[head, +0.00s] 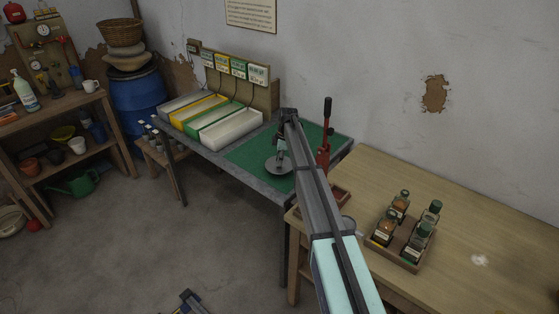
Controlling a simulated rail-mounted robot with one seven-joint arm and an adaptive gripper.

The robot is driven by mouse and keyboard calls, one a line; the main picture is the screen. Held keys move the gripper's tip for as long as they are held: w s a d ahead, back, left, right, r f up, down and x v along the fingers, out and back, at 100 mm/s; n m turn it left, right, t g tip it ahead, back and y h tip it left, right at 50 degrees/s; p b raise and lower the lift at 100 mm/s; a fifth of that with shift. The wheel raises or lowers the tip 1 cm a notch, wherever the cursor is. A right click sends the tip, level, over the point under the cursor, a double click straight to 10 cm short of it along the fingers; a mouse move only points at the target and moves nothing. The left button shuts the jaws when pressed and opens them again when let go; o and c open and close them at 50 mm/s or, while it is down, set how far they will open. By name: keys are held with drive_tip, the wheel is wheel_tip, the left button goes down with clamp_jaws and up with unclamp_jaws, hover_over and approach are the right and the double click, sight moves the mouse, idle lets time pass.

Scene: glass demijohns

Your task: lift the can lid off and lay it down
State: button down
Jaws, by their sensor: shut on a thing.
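My gripper (281,153) is at the far end of my arm, over the green mat (246,157) on the grey-edged bench. It points down and is shut on the can lid (277,168), a round grey metal disc that looks roughly level. The fingertips are small and partly hidden at the middle of the lid. I cannot make out a can under the lid, and I cannot tell how far the lid is above the mat.
A red lever tool (325,140) stands close right of my gripper. Coloured trays (212,118) fill the bench's left part. A wooden table (470,215) at right holds a crate (378,249) of several bottles. Green mat shows free left of the lid.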

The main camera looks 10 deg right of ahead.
drive_tip(key=shift+f+b, duration=0.5)
drive_tip(key=shift+f, duration=0.6)
idle(0.4)
drive_tip(key=c, duration=0.8)
unclamp_jaws()
drive_tip(key=shift+c, duration=0.2)
drive_tip(key=shift+r, duration=0.2)
